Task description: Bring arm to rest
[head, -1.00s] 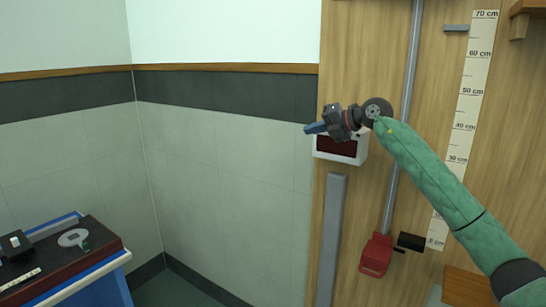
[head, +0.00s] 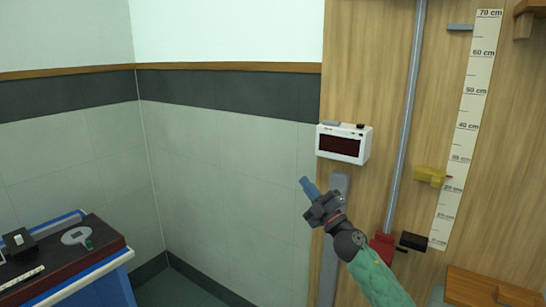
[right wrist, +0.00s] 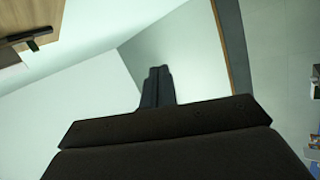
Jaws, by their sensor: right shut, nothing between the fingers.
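My right gripper (head: 306,184) is in the lower middle of the head view, at the end of my green-sleeved arm, pointing up and to the left. Its blue fingers are together with nothing between them. In the right wrist view the closed fingers (right wrist: 157,86) point at pale wall, with nothing held. The gripper appears in front of the wall and the left edge of the wooden board (head: 390,60). My left gripper is in neither view.
On the board are a white box with a dark display (head: 343,144), a metal rod (head: 408,110), a yellow block (head: 430,176), a red block (head: 382,246) and a centimetre scale (head: 464,130). A blue cart (head: 100,285) with a dark top stands at the lower left.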

